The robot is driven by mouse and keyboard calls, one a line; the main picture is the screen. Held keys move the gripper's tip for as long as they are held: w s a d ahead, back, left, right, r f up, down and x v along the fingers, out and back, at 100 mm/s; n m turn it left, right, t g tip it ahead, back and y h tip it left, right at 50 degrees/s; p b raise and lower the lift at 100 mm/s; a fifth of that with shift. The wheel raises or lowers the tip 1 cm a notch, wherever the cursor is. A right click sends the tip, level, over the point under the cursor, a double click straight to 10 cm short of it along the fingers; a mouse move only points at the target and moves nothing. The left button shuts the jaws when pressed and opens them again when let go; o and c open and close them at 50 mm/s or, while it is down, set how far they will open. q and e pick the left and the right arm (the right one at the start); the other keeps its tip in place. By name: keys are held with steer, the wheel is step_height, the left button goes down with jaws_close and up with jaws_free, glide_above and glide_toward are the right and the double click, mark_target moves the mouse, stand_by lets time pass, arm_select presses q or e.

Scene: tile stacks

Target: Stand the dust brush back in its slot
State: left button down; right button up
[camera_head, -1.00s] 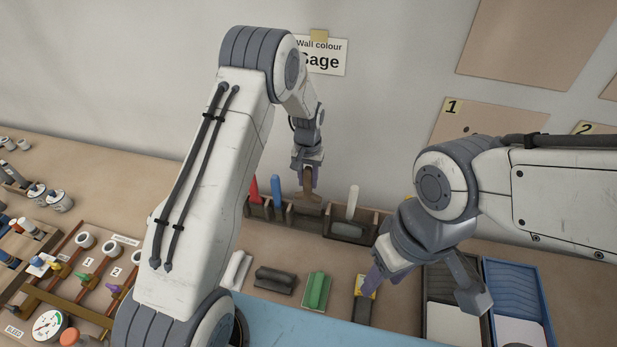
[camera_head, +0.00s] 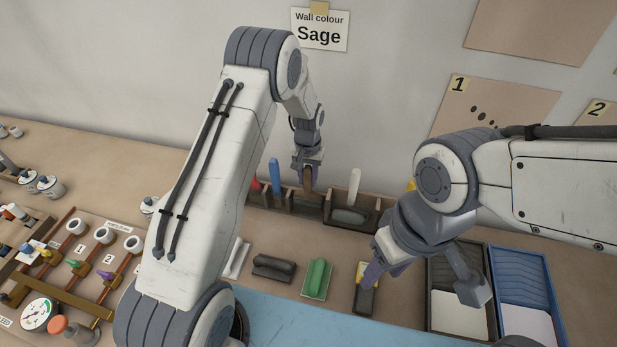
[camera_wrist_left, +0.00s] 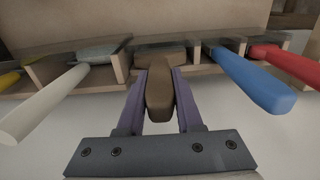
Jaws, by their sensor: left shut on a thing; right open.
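The dust brush has a brown handle (camera_head: 307,178), which also shows in the left wrist view (camera_wrist_left: 159,92). My left gripper (camera_head: 306,172) is shut on this handle, with a purple finger on each side (camera_wrist_left: 153,100). The brush stands roughly upright at a middle slot of the wooden rack (camera_wrist_left: 50,68), between the blue-handled and white-handled tools. Its wide lower part appears to be inside the slot; whether it touches the bottom is hidden. My right gripper (camera_head: 386,268) is open and empty above the bench, right of the rack's front.
The rack also holds a blue-handled tool (camera_head: 275,176), a red-handled tool (camera_wrist_left: 285,64) and a white-handled tool (camera_head: 354,188). A green block (camera_head: 317,280) and dark block (camera_head: 273,267) lie in front. Black (camera_head: 455,300) and blue (camera_head: 521,285) trays stand at right.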

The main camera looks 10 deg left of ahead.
mark_target(308, 167)
arm_select(q)
steer(key=shift+f+b, duration=0.35)
steer(key=shift+f, duration=0.1)
stand_by(0.5)
steer(key=shift+c, duration=2.4)
jaws_free()
steer(key=shift+r, duration=0.1)
step_height(308, 167, up, 9)
steer(key=shift+r+b, duration=0.15)
steer(key=shift+b, duration=0.85)
steer(key=shift+r, duration=0.5)
